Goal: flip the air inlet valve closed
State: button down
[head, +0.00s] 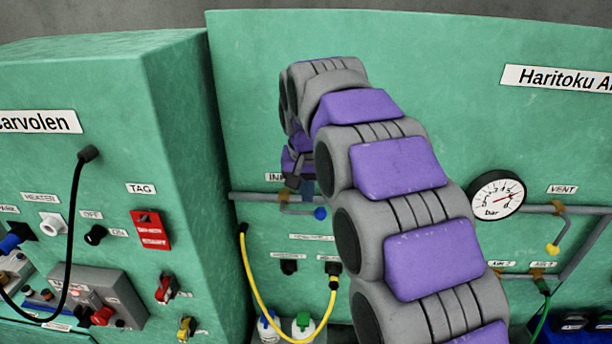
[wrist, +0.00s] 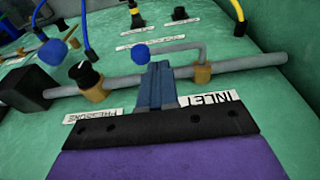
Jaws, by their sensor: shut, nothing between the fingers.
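The air inlet valve (wrist: 203,72) is a brass fitting on a grey pipe, beside the INLET label (wrist: 212,99), which reads upside down in the wrist view. Its thin grey bent handle (wrist: 180,49) runs roughly alongside the pipe and ends in a blue knob (wrist: 140,55). In the head view the blue knob (head: 320,213) hangs just below the pipe, right of the brass fitting. My gripper (wrist: 157,68) is shut and empty. Its blue-grey fingers overlap the pipe in the wrist view, with tips close to the knob; contact cannot be told. In the head view my arm partly hides the gripper (head: 308,190).
A pressure regulator with a black knob (wrist: 85,74) sits on the same pipe. A pressure gauge (head: 496,195) and a yellow-knobbed vent valve (head: 553,249) are at right. A yellow hose (head: 262,305) loops below. The Carvolen cabinet (head: 178,120) stands at left.

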aim_at(310, 213)
jog(key=shift+w+f+p, duration=0.15)
jog(key=shift+w+f, duration=0.05)
jog(key=shift+f, duration=0.85)
jog(key=shift+w+f+p, duration=0.15)
jog(key=shift+w+f, duration=0.05)
jog(key=shift+f, duration=0.85)
jog(key=shift+d+f, duration=0.1)
jog(key=shift+f, duration=0.05)
jog(key=shift+d+f+y+b, duration=0.3)
jog(key=shift+f+y+b, duration=0.4)
jog(key=shift+y+b, duration=0.5)
jog(key=a+f+m+y+b, duration=0.1)
jog(key=a+f+y+b, duration=0.2)
jog(key=f+y+b, duration=0.4)
jog(key=shift+a+f+t+y, duration=0.2)
jog(key=shift+f+t+y, duration=0.2)
jog(key=shift+f+y, duration=0.35)
